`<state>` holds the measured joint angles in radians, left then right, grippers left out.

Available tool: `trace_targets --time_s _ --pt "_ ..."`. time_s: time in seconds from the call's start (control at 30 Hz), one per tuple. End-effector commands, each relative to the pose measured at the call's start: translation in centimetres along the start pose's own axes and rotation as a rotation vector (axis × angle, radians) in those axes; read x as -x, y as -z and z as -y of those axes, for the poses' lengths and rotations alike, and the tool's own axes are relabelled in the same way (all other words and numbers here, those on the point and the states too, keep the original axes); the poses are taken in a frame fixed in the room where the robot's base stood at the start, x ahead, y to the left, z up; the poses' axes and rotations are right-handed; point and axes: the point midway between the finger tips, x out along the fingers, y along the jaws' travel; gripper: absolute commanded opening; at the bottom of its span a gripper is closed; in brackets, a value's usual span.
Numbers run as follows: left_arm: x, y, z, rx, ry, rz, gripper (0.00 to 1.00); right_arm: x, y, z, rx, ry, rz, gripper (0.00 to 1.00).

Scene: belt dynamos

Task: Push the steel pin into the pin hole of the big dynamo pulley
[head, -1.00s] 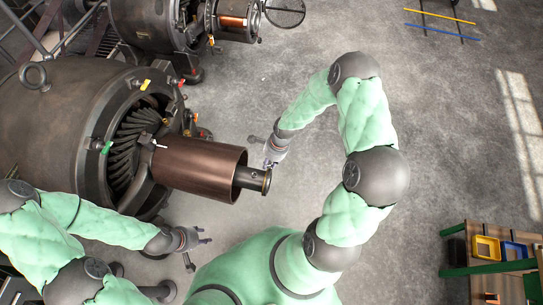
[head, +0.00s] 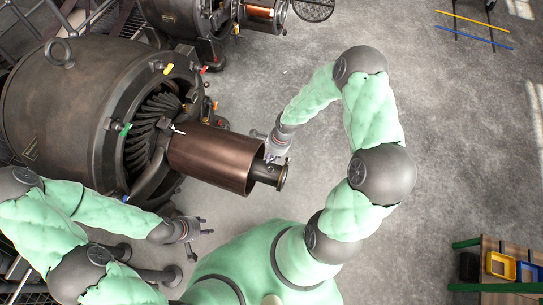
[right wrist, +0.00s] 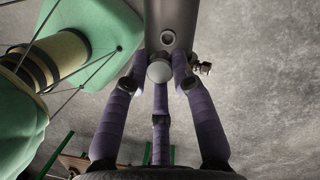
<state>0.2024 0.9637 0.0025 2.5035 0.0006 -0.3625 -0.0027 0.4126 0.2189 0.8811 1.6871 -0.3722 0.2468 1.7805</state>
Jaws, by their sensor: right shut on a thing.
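The big dynamo's brown pulley drum (head: 212,160) ends in a dark shaft stub (head: 268,172) with a flanged tip. My right gripper (head: 272,157) is at the far side of this stub, close to the drum's end. In the right wrist view, its purple fingers (right wrist: 159,85) are shut around the steel pin (right wrist: 159,71), of which only a round grey end shows. A round hole (right wrist: 168,38) shows in the grey stub just above the pin; the pin is apart from it in the picture. My left gripper (head: 200,229) is open and empty, below the drum.
The big dynamo's housing (head: 75,110) fills the left, with coloured tags on its rim. A second dynamo (head: 195,25) stands behind. A bench (head: 495,285) with coloured bins is at lower right. The grey floor on the right is mostly clear.

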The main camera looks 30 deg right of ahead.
Motion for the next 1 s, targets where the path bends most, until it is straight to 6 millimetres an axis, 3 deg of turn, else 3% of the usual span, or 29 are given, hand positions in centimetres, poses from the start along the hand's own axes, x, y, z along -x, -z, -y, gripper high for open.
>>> trace_targets --time_s 0.6,1.0 --pt "-4.7 0.2 1.7 0.000 0.000 0.000 0.40 -5.2 1.2 -0.1 -0.001 -0.001 0.000 0.00" --pt "-5.0 0.2 1.8 0.000 0.000 0.000 0.40 -5.6 1.3 -0.1 -0.001 -0.001 0.000 0.00"
